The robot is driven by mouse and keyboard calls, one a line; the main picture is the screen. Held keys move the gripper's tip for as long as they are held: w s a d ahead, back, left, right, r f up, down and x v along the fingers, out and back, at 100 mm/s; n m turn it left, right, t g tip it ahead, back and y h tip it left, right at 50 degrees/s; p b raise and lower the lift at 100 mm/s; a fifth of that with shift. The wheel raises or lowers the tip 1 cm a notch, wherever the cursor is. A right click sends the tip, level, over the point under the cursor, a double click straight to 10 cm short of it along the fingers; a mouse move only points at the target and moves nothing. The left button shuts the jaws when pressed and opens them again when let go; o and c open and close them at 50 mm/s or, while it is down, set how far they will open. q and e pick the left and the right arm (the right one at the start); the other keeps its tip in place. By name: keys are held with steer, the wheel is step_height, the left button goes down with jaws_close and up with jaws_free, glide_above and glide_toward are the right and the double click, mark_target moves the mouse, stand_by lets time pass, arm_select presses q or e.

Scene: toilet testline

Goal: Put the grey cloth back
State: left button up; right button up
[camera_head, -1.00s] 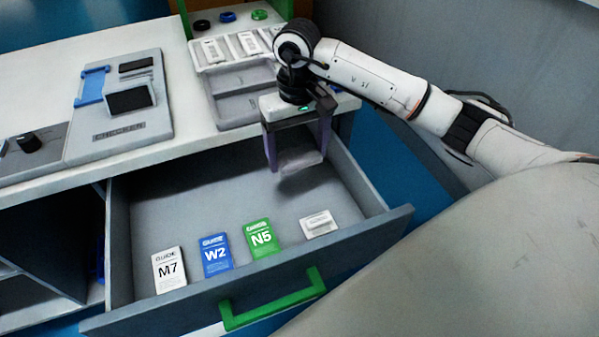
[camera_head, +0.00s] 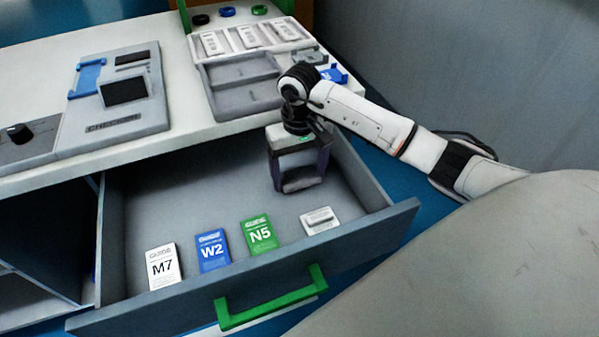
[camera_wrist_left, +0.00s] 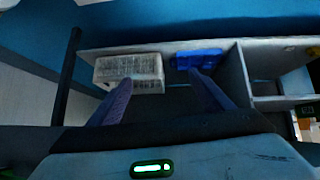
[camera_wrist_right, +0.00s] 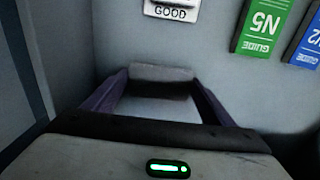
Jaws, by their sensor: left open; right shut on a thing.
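My right gripper (camera_head: 299,184) is inside the open drawer, toward its right rear, pointing down. It is shut on the grey cloth (camera_wrist_right: 160,75), which shows between its fingertips in the right wrist view. The cloth is low over the drawer floor; I cannot tell whether it touches it. The open drawer (camera_head: 190,190) has dark grey walls and a green handle (camera_head: 272,300). My left gripper (camera_wrist_left: 163,82) is open and empty in the left wrist view, facing a shelf space with a whitish box (camera_wrist_left: 130,72) and a blue item (camera_wrist_left: 197,58). It is outside the head view.
A grey compartment tray (camera_head: 245,95) and a checker device (camera_head: 122,90) stand on the counter above.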

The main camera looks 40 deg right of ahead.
mark_target(300, 176)
steer(key=shift+f, duration=0.1)
steer(key=o, duration=1)
step_height(300, 176, up, 12)
steer(key=shift+r+p, duration=0.2)
steer(key=shift+p, duration=0.45)
